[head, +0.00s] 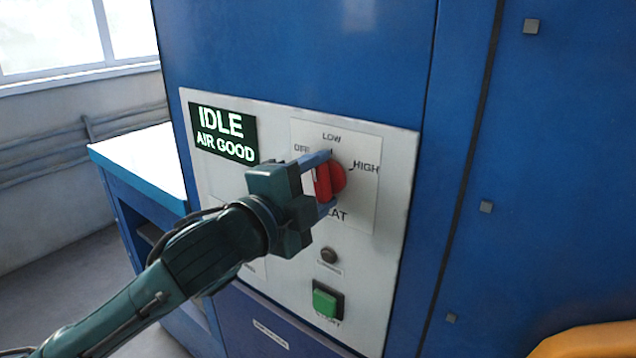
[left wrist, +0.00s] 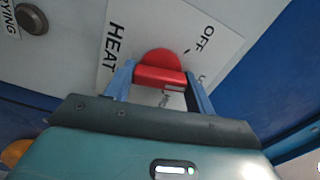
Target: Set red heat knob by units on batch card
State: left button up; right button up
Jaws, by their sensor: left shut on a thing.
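The red heat knob (head: 336,178) sits on the white control panel (head: 386,270), with OFF to its left, LOW above and HIGH to its right. My left gripper (head: 324,184) is shut on the knob, one blue finger above its raised grip and one below. In the left wrist view the red knob (left wrist: 160,57) shows between the two fingers, near the OFF and HEAT labels. I cannot tell for sure which mark the knob points to. The display (head: 224,132) reads IDLE, AIR GOOD. No batch card and no right gripper are in view.
A green button (head: 325,303) and a small dark round button (head: 328,255) are below the knob. A blue bench with a pale top (head: 140,160) stands left of the blue cabinet (head: 300,50). An orange shape (head: 590,343) is at the lower right.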

pick_arm(q)
jog(key=shift+m, duration=0.9)
jog(key=o, duration=1)
